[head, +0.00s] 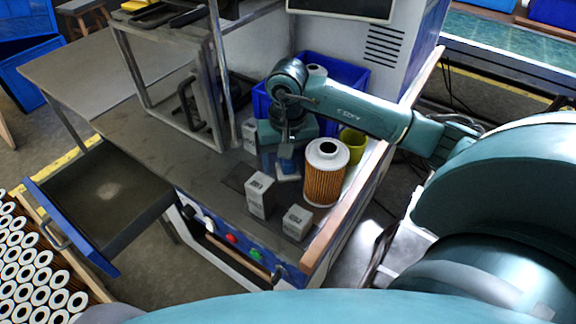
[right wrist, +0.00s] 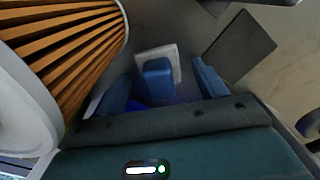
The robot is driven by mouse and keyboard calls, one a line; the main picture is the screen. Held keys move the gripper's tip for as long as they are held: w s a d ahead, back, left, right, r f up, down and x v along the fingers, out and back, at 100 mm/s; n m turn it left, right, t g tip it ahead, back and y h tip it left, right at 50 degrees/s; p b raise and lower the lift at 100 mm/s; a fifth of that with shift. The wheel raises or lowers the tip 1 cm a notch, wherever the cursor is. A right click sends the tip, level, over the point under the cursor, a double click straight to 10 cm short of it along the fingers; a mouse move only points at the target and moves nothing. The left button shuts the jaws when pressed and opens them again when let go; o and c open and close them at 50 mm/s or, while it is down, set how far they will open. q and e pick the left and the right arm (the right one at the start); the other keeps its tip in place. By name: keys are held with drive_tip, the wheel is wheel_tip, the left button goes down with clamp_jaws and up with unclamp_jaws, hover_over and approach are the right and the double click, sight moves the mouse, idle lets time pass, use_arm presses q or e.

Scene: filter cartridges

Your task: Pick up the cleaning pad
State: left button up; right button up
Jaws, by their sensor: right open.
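The cleaning pad, a white pad with a blue block on top, lies on the grey worktop; it shows in the right wrist view (right wrist: 160,68) and partly in the head view (head: 289,177), just left of the large filter cartridge (head: 326,176). My right gripper (head: 284,157) is above the pad, pointing down. In the right wrist view its two blue fingers (right wrist: 162,88) are apart, with the blue block showing between them and nothing held. The gripper hides part of the pad in the head view. My left gripper is not in view.
The orange pleated cartridge also fills the left of the right wrist view (right wrist: 75,55), close to the fingers. Small boxes (head: 260,195) (head: 297,222) stand in front. A yellow-green cup (head: 353,146) and blue crate (head: 352,76) are behind. An open drawer (head: 105,205) juts out left.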

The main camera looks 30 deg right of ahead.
drive_tip(key=shift+c, duration=0.3)
drive_tip(key=c, duration=1.1)
drive_tip(key=shift+r, duration=0.15)
wheel_tip(320, 180, up, 18)
drive_tip(key=shift+f+p, duration=0.1)
drive_tip(key=shift+p, duration=0.6)
drive_tip(key=o, duration=0.5)
drive_tip(key=c, duration=0.3)
